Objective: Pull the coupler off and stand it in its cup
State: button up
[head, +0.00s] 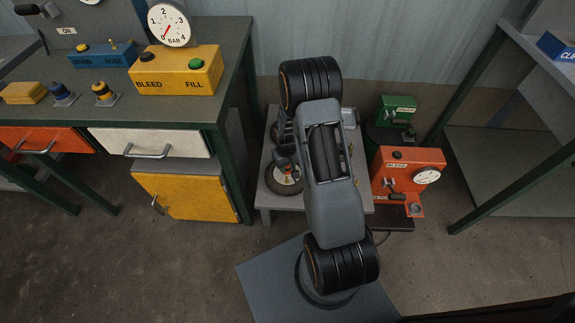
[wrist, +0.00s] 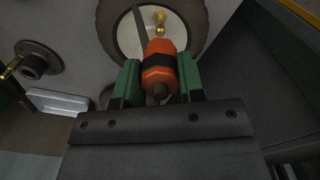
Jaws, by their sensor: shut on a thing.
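My gripper (wrist: 158,82) has its green fingers closed on an orange coupler (wrist: 158,50) with a black band, one finger on each side. Beyond the coupler is a wheel with a dark tyre (wrist: 110,28) and a pale disc. A brass valve (wrist: 160,18) shows on the disc, and a strip of disc shows between it and the coupler. In the head view my gripper (head: 284,160) is over the wheel (head: 284,180) on a grey stand, partly hidden by my arm. I cannot tell for sure which thing is the coupler's cup.
An orange gauge box (head: 405,172) and a green box (head: 396,110) stand right of the stand. A workbench (head: 225,90) is at left, with open floor before it.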

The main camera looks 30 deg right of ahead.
jog(key=shift+r, duration=0.15)
grip_shut()
jog(key=shift+r+p, duration=1.5)
jog(key=shift+r, duration=0.4)
jog(key=shift+s+a+m, duration=0.1)
jog(key=shift+s+m, duration=0.2)
jog(key=shift+s, duration=0.1)
jog(key=w+a+r, duration=0.1)
jog(key=a+r, duration=0.8)
jog(key=r, duration=0.4)
notch_tip(320, 180, up, 10)
jog(key=s+p, duration=0.1)
jog(key=p, duration=1.9)
jog(key=shift+s+r, duration=0.25)
jog(key=shift+s, duration=0.15)
